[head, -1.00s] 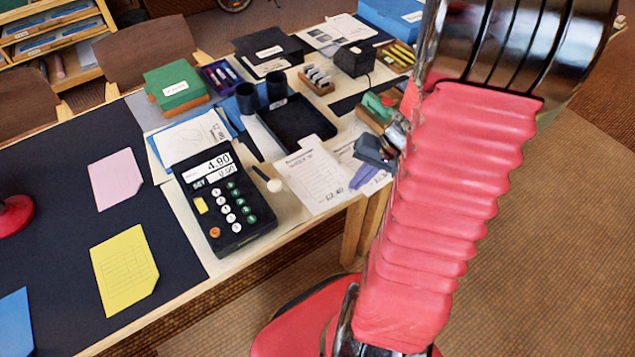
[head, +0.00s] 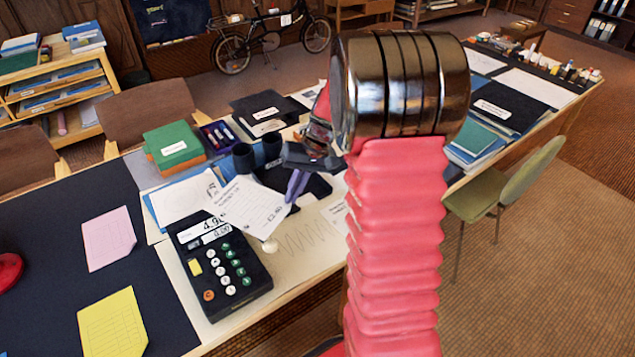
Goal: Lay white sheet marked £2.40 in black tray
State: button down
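The white sheet marked £2.40 (head: 252,208) is in my gripper (head: 294,192), held by its right edge between the purple fingers. It hangs tilted above the table, covering part of the paper behind the calculator. The black tray (head: 318,186) lies behind and beneath the gripper. The gripper and the sheet hide much of the tray, so only dark patches of it show. The gap between sheet and tray cannot be judged from this view.
A black calculator (head: 222,268) stands just left of and below the sheet. Two dark cups (head: 243,158) stand at the tray's left. Paper with wavy lines (head: 308,238) lies bare in front of the tray.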

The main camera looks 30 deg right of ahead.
aim_at(230, 215)
jog(key=w+a, duration=0.1)
jog(key=a, duration=0.1)
jog(key=w+a+n, duration=0.1)
jog(key=w+a, duration=0.1)
jog(key=a, duration=0.1)
jog(key=w+a+n, duration=0.1)
jog(key=a, duration=0.2)
jog(key=shift+w+r+g, duration=0.2)
jog(key=shift+w+g, duration=0.2)
jog(key=shift+n+g, duration=0.3)
jog(key=shift+n, duration=0.5)
jog(key=a, duration=0.4)
jog(key=w+a, duration=0.1)
jog(key=a, duration=0.1)
jog(key=shift+f, duration=0.4)
jog(key=shift+a, duration=0.45)
jog(key=shift+s, duration=0.15)
